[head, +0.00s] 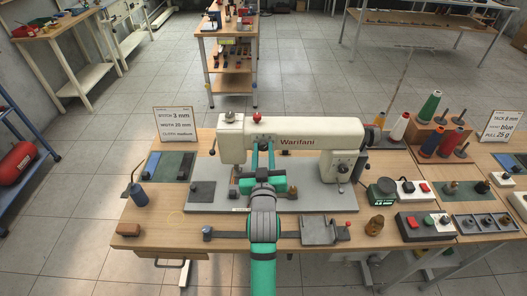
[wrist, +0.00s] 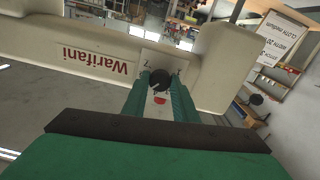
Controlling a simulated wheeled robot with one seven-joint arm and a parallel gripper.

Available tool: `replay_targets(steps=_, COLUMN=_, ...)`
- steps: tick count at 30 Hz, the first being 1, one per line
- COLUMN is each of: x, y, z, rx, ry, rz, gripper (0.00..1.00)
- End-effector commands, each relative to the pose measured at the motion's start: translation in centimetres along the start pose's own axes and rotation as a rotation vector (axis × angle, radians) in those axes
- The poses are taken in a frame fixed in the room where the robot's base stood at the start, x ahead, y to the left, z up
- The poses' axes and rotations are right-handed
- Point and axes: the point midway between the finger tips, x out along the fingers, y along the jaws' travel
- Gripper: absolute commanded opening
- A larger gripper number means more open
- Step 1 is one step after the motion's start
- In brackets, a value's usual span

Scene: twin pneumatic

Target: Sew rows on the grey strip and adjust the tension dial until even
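The cream sewing machine (head: 290,141) marked Warifani stands on a grey bed (head: 325,199) across the table. My gripper (head: 263,142) reaches up to the front of its upper arm. In the wrist view my two teal fingers (wrist: 160,82) are apart, one on each side of a round black dial (wrist: 160,77) on a pale plate. I cannot tell whether they touch it. A red mark shows below the dial. My arm hides part of the bed. A dark grey flat piece (head: 201,192) lies on the bed at left; I cannot tell if it is the grey strip.
A card (head: 174,123) reads stitch 3 mm. A grey plate (head: 318,231) lies in front.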

Motion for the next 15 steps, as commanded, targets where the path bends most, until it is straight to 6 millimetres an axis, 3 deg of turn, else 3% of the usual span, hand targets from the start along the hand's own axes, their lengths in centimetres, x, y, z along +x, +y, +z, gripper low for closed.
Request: replay_targets(steps=15, x=-0.03, y=0.07, z=0.02, rx=0.129, ry=0.000, rz=0.001, gripper=0.04)
